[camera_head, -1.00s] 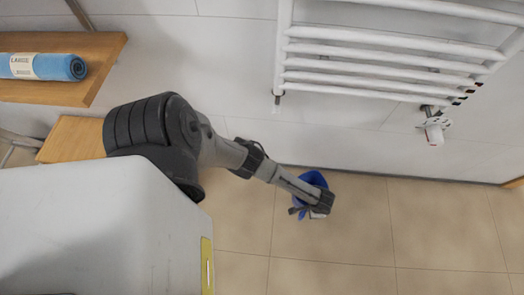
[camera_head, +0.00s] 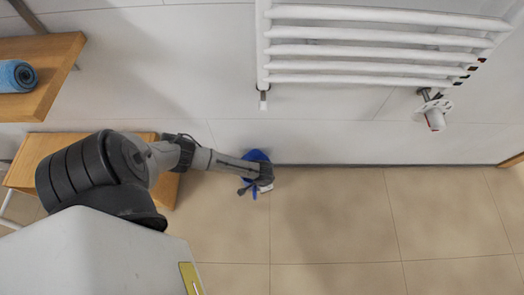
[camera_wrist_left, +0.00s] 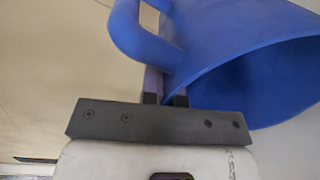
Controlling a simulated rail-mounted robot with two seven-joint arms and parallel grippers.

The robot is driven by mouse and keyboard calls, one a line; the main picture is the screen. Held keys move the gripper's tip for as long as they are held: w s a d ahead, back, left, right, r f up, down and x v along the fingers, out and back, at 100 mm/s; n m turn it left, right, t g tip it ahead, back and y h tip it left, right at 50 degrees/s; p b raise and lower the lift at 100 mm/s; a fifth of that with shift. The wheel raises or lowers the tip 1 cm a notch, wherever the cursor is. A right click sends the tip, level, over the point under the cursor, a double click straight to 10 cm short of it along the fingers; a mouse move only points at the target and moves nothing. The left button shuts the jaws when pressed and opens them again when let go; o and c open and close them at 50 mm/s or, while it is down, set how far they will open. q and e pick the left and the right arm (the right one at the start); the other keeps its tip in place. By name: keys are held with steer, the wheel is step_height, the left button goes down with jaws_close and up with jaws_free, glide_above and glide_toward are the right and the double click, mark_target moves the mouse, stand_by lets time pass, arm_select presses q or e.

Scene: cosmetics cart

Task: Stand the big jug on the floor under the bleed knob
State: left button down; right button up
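The big jug (camera_head: 255,157) is blue and shows in the head view near the foot of the wall, partly hidden by my left gripper (camera_head: 265,178). In the left wrist view, the jug (camera_wrist_left: 235,50) fills the upper right with its wide mouth and looped handle (camera_wrist_left: 143,38). My left gripper (camera_wrist_left: 166,98) has its fingers close together at the handle and appears shut on it. I cannot tell whether the jug touches the floor (camera_head: 330,215). A small white fitting (camera_head: 263,100) hangs at the radiator's lower left; a white knob (camera_head: 434,118) sits lower right. I cannot tell which is the bleed knob. My right gripper is out of view.
A white towel radiator (camera_head: 375,50) is on the wall. A wooden shelf (camera_head: 50,65) with a rolled blue towel (camera_head: 15,76) is at the upper left. A lower wooden surface (camera_head: 40,150) is beneath it. The tiled floor to the right is clear.

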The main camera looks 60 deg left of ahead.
arm_select(q)
steer(key=shift+f+b, duration=1.8)
steer(key=shift+f, duration=0.15)
steer(key=shift+a+f, duration=0.1)
steer(key=shift+f, duration=0.1)
steer(key=c, duration=1.4)
jaws_free()
step_height(320, 180, up, 12)
steer(key=d+p, duration=0.1)
steer(key=p, duration=0.7)
steer(key=s+d+r+m+t+h, duration=0.1)
steer(key=s+d+r, duration=0.1)
steer(key=d+r, duration=0.5)
steer(key=s+d+r+m+t+h, duration=0.1)
steer(key=s+d+r+h, duration=0.15)
steer(key=d+r, duration=0.4)
steer(key=s+a+r, duration=0.1)
steer(key=s+r, duration=0.1)
steer(key=r, duration=0.1)
steer(key=s+r+t+y, duration=0.1)
steer(key=s+r, duration=0.1)
steer(key=r, duration=0.2)
steer(key=s+a+r+n+y, duration=0.1)
steer(key=r, duration=0.3)
steer(key=shift+s+a+r+t, duration=0.15)
steer(key=shift+s+a+t, duration=0.15)
steer(key=shift+s, duration=0.1)
